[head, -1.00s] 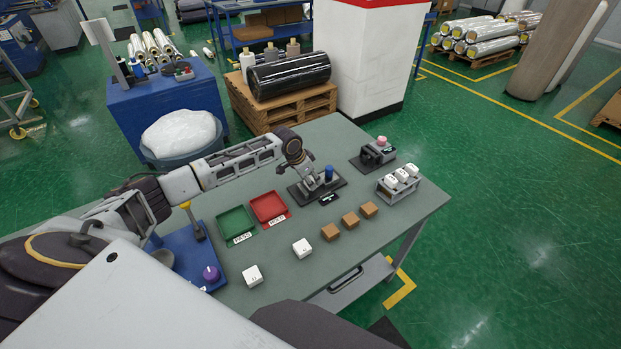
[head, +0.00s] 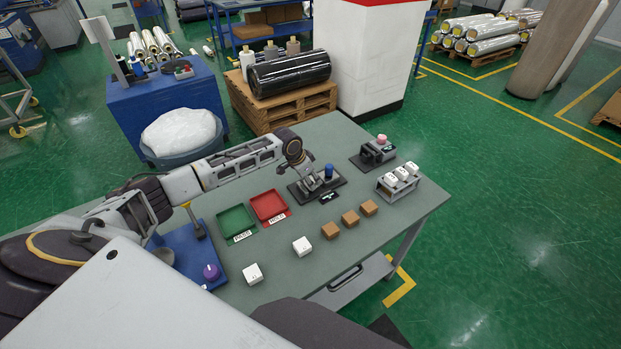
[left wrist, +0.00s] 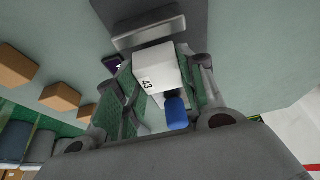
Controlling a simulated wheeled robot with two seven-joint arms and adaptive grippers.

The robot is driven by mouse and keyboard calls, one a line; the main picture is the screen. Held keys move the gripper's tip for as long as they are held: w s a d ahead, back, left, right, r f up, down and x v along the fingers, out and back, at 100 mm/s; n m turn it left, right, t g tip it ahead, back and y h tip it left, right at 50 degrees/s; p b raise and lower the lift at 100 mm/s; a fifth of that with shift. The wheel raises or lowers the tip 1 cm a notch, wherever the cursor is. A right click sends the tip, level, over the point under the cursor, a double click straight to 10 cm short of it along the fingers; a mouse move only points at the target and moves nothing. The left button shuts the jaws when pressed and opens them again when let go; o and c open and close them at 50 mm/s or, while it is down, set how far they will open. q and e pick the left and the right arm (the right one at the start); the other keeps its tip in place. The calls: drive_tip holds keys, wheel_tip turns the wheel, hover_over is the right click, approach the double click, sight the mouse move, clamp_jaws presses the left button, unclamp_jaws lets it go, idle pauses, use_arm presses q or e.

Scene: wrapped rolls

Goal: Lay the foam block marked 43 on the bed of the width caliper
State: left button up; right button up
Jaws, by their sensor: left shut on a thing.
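The white foam block marked 43 (left wrist: 157,69) is between the fingers of my left gripper (left wrist: 152,85), its number facing the camera. In the head view my left gripper (head: 318,186) is low over the width caliper, and the block is hidden there. The width caliper (head: 338,185) is a dark base with a blue knob (head: 329,171) and a small display (head: 329,197). In the left wrist view a grey jaw (left wrist: 148,35) of the caliper is close to the block, and the blue knob (left wrist: 177,112) is beside it. I cannot tell whether the block touches the bed. My right gripper is not in view.
Two white blocks (head: 302,246) and (head: 252,273) and several brown blocks (head: 350,218) stand on the grey table (head: 290,290). A green tray (head: 236,222) and red tray (head: 269,206) lie left of the caliper. A rack of white blocks (head: 398,181) and a device (head: 374,152) stand right.

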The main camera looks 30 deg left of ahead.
use_arm(q)
drive_tip(key=shift+f+b, duration=0.35)
drive_tip(key=shift+f, duration=0.65)
drive_tip(key=o, duration=0.9)
drive_tip(key=shift+o, duration=0.2)
drive_tip(key=shift+r, duration=0.1)
drive_tip(key=v, duration=1.1)
drive_tip(key=shift+s+a+r, duration=0.15)
drive_tip(key=shift+r, duration=0.2)
drive_tip(key=shift+s+f, duration=0.1)
